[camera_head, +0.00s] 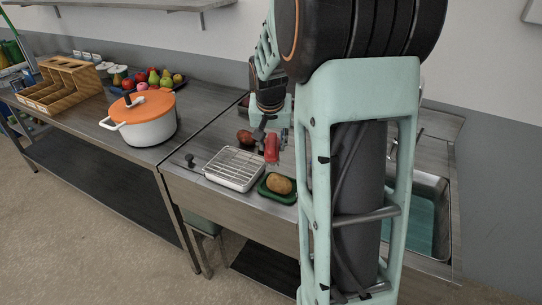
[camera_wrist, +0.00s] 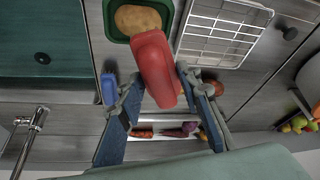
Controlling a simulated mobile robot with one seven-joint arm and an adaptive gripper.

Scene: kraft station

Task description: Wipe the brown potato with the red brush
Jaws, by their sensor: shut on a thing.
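The brown potato (camera_head: 279,184) lies in a small green tray (camera_head: 264,192) near the counter's front edge. It shows at the top of the wrist view (camera_wrist: 138,19), in the same tray (camera_wrist: 112,30). My gripper (camera_head: 272,132) is shut on the red brush (camera_head: 271,151), which hangs from the fingers just behind the potato in the head view. In the wrist view the brush (camera_wrist: 155,67) sits between my fingertips (camera_wrist: 157,88), its end by the tray's edge. Its bristles are hidden, and I cannot tell whether it touches the potato.
A white wire-rack tray (camera_head: 235,168) stands left of the green tray. A reddish-brown round item (camera_head: 244,137) lies behind it. A white pot with an orange lid (camera_head: 150,115) stands farther left. A sink (camera_head: 428,215) is at right. A blue object (camera_wrist: 108,88) lies beside my finger.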

